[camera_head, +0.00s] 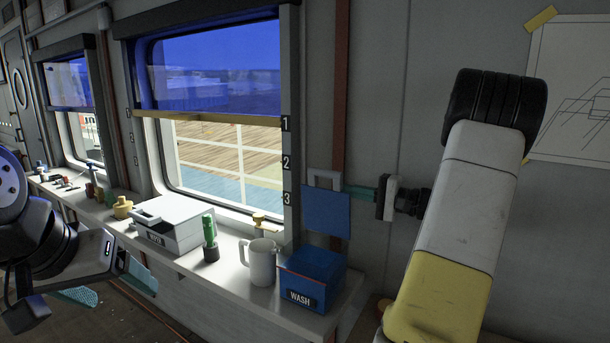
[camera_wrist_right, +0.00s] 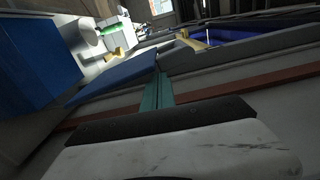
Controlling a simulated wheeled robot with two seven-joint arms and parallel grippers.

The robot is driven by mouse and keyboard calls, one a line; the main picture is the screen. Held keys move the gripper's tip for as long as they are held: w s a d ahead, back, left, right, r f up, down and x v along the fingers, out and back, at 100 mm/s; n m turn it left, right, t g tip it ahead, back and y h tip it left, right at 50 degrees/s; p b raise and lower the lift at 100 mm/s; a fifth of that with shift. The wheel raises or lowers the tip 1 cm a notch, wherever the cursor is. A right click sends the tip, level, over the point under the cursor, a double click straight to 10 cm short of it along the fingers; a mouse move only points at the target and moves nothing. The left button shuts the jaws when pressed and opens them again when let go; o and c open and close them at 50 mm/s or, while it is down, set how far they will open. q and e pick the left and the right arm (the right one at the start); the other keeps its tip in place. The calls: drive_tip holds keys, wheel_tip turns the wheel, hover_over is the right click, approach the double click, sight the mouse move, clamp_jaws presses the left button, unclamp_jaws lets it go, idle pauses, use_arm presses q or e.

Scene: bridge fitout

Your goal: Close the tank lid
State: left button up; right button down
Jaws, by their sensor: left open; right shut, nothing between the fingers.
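The tank is a blue box (camera_head: 312,280) marked WASH, on the right end of the sill. Its blue lid (camera_head: 326,210) stands open, raised upright behind the box. A grey loop shows at the lid's top edge. In the right wrist view the tank (camera_wrist_right: 35,60) is at the left and the lid (camera_wrist_right: 115,78) is a slanted panel. My right gripper (camera_head: 352,190), with teal fingers, is shut and empty at the lid's upper right edge; I cannot tell if it touches. It also shows in the wrist view (camera_wrist_right: 158,92). My left gripper (camera_head: 110,283) is open and empty at lower left.
A white mug (camera_head: 261,262) stands just left of the tank. Further left are a green-handled item (camera_head: 210,238), a white box (camera_head: 172,225) and a yellow pot (camera_head: 122,207). The window (camera_head: 220,120) and wall are close behind the sill.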

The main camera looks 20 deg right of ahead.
sight(345, 196)
drive_tip(key=shift+s+a, duration=0.2)
drive_tip(key=shift+s+a+f, duration=0.15)
drive_tip(key=shift+s+a, duration=0.95)
drive_tip(key=shift+a, duration=0.15)
drive_tip(key=shift+s+a+f, duration=0.25)
drive_tip(key=shift+s+a, duration=0.2)
drive_tip(key=shift+a, duration=0.1)
drive_tip(key=shift+s+a+f, duration=0.2)
drive_tip(key=shift+s+a, duration=0.25)
drive_tip(key=shift+a, duration=0.05)
drive_tip(key=shift+w+d+r, duration=0.6)
drive_tip(key=shift+w+r, duration=0.05)
drive_tip(key=shift+r, duration=0.15)
drive_tip(key=shift+s+d, duration=0.1)
drive_tip(key=v, duration=0.7)
drive_tip(key=shift+f, duration=0.15)
